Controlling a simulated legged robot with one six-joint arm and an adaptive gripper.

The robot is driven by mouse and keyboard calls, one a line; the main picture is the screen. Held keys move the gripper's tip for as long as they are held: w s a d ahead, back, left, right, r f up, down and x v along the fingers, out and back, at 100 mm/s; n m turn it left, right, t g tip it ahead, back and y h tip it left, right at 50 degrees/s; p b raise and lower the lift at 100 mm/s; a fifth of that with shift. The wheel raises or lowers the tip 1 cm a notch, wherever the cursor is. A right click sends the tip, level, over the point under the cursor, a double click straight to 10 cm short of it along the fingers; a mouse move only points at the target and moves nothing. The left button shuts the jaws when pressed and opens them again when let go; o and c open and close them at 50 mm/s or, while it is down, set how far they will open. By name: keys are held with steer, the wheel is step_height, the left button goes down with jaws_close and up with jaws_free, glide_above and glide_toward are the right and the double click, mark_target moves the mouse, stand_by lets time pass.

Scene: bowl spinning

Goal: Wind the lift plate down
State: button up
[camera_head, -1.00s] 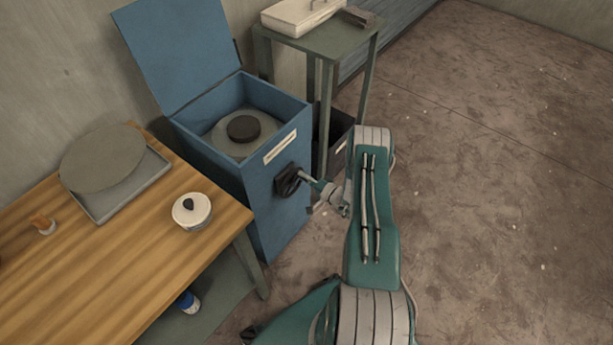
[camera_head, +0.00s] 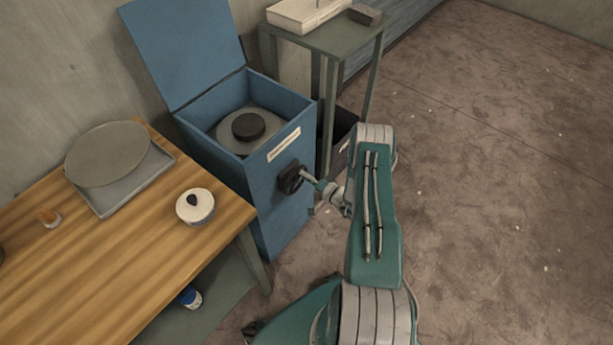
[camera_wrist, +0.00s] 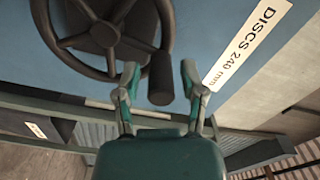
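The blue cabinet (camera_head: 272,194) stands with its lid up. Inside it, the round grey lift plate (camera_head: 226,139) sits below the rim with a dark puck (camera_head: 248,126) on it. A dark handwheel (camera_head: 289,179) is on the cabinet's front face. In the wrist view the handwheel (camera_wrist: 106,36) shows spokes, a hub and a dark crank handle (camera_wrist: 161,78). My gripper (camera_wrist: 159,72) is open, with one fingertip on each side of the crank handle and gaps showing. In the head view my gripper (camera_head: 314,182) is small at the wheel; its fingers are hard to make out.
A wooden table (camera_head: 125,250) stands at left with a white lidded pot (camera_head: 195,207) and a grey disc (camera_head: 107,154) leaning over a tray (camera_head: 125,197). A green stand (camera_head: 330,42) is behind the cabinet. The floor at right is clear. A "DISCS 240 mm" label (camera_wrist: 249,42) is beside the wheel.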

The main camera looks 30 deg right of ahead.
stand_by(0.3)
steer(key=v, duration=1.2)
steer(key=w+a+r+n+g+y, duration=0.2)
steer(key=w+a+r+g+y, duration=0.1)
steer(key=r, duration=0.4)
steer(key=w+a+r+n+g+y, duration=0.2)
steer(key=a+r+n+g+y, duration=0.1)
steer(key=r, duration=0.4)
steer(key=s+a+r+n+g, duration=0.2)
steer(key=a+r+n+g, duration=0.2)
steer(key=a+r+g, duration=0.65)
steer(key=s+a+r+t+h, duration=0.2)
steer(key=s+a+r+h, duration=0.2)
steer(key=s+r, duration=0.5)
steer(key=s+a+r+n+t+h, duration=0.1)
steer(key=s+a+r+t+h, duration=0.2)
steer(key=s+r+h, duration=0.5)
steer(key=w+a+v, duration=0.1)
steer(key=v, duration=0.5)
steer(key=shift+s+r, duration=0.25)
steer(key=shift+r, duration=0.35)
